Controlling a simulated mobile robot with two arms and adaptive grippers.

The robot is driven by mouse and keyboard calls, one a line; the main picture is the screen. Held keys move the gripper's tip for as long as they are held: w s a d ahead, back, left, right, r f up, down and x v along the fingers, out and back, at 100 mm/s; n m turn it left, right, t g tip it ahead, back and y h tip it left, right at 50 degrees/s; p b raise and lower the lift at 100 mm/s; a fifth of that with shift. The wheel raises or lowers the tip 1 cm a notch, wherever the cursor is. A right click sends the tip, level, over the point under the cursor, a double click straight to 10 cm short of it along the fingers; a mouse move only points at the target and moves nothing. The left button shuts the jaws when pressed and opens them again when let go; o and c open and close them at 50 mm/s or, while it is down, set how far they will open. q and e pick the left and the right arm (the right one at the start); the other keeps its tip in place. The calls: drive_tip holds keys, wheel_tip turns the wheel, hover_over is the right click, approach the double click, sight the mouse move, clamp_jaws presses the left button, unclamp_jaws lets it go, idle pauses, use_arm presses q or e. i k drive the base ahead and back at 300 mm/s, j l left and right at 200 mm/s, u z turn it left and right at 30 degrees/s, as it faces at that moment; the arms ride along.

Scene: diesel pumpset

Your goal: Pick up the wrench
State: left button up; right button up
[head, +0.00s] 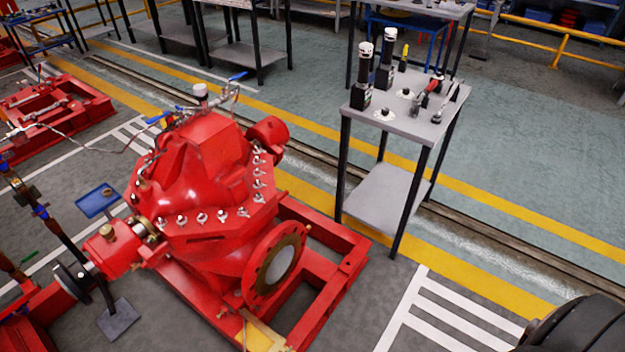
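A small grey table (400,122) stands right of centre with several tools on top. Near its right edge lies a slender grey tool (446,104) that looks like a wrench, but it is too small to be sure. A red-handled tool (433,87) lies just left of it. Neither of my grippers is in view, and nothing is seen touching the tools.
Two black devices with white tops (386,62) and a yellow-handled tool (404,57) stand on the same table. A large red pump (205,190) on a red frame fills the left and centre. Open floor (540,195) lies right of the table.

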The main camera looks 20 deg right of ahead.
sight(456, 82)
drive_tip(key=z, duration=1.6)
drive_tip(key=i+l, duration=0.25)
drive_tip(key=i, duration=0.25)
drive_tip(key=i+l+u, duration=0.15)
drive_tip(key=i, duration=0.35)
